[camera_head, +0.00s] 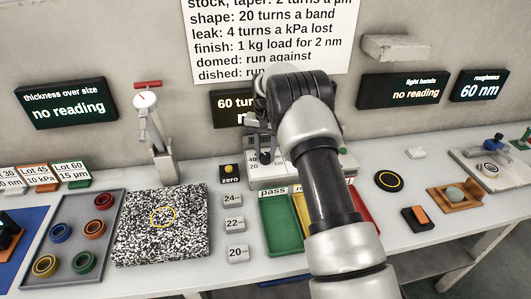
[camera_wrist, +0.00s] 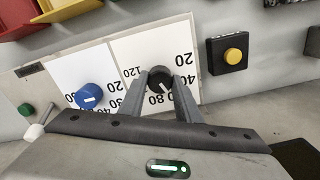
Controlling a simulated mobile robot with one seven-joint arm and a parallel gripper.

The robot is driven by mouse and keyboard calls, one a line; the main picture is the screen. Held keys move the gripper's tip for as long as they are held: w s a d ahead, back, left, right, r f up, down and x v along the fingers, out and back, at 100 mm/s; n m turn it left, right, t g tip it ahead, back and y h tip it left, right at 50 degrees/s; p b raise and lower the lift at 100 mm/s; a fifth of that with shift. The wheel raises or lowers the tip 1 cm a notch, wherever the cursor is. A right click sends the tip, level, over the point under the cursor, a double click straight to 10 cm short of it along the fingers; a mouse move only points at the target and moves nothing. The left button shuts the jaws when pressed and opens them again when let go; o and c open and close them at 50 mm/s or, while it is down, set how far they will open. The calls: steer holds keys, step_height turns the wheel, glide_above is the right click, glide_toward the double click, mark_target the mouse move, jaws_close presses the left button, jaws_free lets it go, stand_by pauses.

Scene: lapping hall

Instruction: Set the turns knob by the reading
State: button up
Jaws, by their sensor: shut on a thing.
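A black knob (camera_wrist: 159,80) with a pale pointer line sits on a white dial face (camera_wrist: 128,52) with numbers such as 20, 80 and 120. My gripper (camera_wrist: 162,74) is shut on this knob, with one finger on each side of it. A blue knob (camera_wrist: 88,97) with a white mark sits on the neighbouring dial and is free. The roughness display (camera_head: 479,86) reads 60 nm.
A yellow zero button (camera_wrist: 232,55) stands close beside the dials, and a green button (camera_wrist: 26,109) is at the other end. A speckled plate (camera_head: 135,240) and a ring tray (camera_head: 45,277) lie left. A green tray (camera_head: 281,240) lies in front of the box.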

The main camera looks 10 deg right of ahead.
mark_target(266, 155)
steer(key=o, duration=1.1)
steer(key=shift+c, duration=0.2)
steer(key=shift+r, duration=0.1)
step_height(266, 155, up, 17)
steer(key=p, duration=0.1)
steer(key=shift+r+p, duration=0.15)
steer(key=shift+p, duration=0.15)
